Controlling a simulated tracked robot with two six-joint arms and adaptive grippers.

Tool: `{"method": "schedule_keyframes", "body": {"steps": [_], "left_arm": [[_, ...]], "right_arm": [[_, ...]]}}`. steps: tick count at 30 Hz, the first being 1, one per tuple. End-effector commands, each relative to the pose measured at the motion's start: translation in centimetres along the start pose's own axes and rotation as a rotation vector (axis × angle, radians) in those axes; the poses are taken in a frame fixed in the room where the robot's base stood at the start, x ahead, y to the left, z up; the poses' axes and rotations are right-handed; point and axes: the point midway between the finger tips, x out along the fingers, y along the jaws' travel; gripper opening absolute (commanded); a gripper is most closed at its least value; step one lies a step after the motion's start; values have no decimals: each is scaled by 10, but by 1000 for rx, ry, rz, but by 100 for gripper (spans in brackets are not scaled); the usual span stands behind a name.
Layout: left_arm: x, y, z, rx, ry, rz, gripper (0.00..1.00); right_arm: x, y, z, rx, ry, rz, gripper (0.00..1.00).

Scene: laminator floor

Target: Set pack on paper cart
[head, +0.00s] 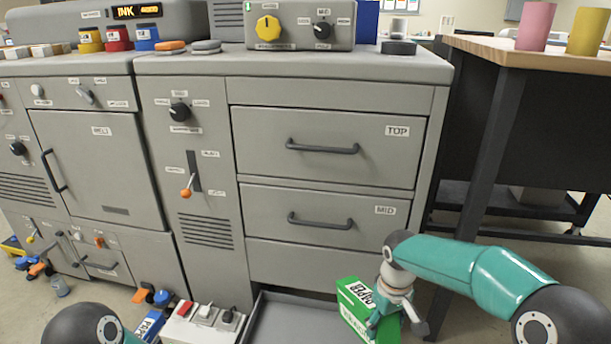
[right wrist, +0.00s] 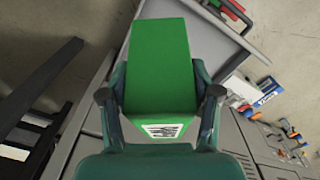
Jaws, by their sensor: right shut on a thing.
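The green pack of paper (head: 355,308), with a white label, is in my right gripper (head: 386,314), low in front of the grey machine, at the right side of an open bottom drawer (head: 290,322). In the right wrist view the pack (right wrist: 160,60) sits between the two fingers, which close on its sides. Part of the drawer shows behind it there. Whether the pack touches the drawer I cannot tell. I cannot pick out a paper cart in either view. My left gripper is not in view; only a joint of my left arm shows at bottom left.
The machine has closed TOP (head: 325,147) and MID (head: 325,218) drawers. A wooden-topped table (head: 490,45) with pink (head: 535,27) and yellow (head: 587,32) rolls stands at right. A blue pack (head: 150,327) and a switch box (head: 203,324) are left of the open drawer.

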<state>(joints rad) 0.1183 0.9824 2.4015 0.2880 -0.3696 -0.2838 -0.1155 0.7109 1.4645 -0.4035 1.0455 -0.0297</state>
Motion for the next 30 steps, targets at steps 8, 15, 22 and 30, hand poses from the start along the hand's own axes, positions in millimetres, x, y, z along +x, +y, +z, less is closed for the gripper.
{"method": "schedule_keyframes", "body": {"steps": [8,15,22,30], "left_arm": [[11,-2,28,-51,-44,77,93],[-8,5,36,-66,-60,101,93],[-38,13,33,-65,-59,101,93],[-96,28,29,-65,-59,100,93]], "right_arm": [[-3,5,32,278,8,0,0],[-21,6,42,367,7,1,0],[-44,6,43,367,5,3,0],[-88,6,46,368,5,7,0]]}}
